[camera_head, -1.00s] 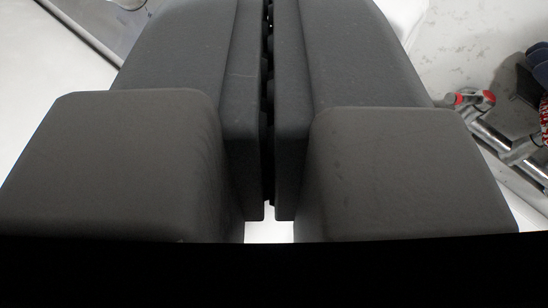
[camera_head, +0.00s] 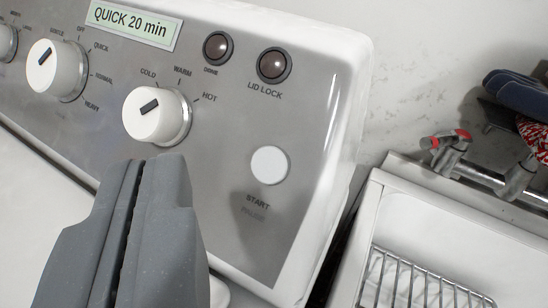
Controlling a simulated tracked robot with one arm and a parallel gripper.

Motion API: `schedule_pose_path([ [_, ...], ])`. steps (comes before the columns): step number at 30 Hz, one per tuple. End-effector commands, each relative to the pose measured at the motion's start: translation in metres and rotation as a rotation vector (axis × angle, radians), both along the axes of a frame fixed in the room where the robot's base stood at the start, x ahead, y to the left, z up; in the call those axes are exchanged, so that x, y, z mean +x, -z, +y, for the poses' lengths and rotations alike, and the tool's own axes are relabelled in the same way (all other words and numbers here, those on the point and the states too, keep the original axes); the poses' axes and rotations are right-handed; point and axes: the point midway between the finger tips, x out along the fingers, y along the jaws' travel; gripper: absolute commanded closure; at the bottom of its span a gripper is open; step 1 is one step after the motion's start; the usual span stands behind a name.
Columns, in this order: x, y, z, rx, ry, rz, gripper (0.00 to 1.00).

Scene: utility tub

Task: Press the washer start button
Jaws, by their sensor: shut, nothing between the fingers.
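The washer's start button (camera_head: 269,165) is a round white button on the grey control panel (camera_head: 225,100), with the word START printed below it. My gripper (camera_head: 158,165) is shut and empty. In the picture its tips are to the left of the start button, just below the temperature knob (camera_head: 155,115). A shadow lies on the panel just below the button. The button is fully visible; whether the tips touch the panel cannot be told.
Two dark round lights (camera_head: 274,65) sit above the button, and a cycle knob (camera_head: 57,70) is at the left. A label (camera_head: 134,23) reads QUICK 20 min. At the right are a white utility tub (camera_head: 372,215) with a wire rack (camera_head: 425,285) and a red-marked tap (camera_head: 455,142).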

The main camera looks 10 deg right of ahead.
Motion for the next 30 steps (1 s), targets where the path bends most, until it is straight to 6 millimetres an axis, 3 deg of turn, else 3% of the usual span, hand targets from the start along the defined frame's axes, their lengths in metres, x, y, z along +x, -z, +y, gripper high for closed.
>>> schedule_pose_path([
  [15,0.044,0.030,-0.028,0.001,-0.003,-0.001,1.00],
  [30,0.051,0.036,-0.033,-0.001,-0.002,-0.001,1.00],
])
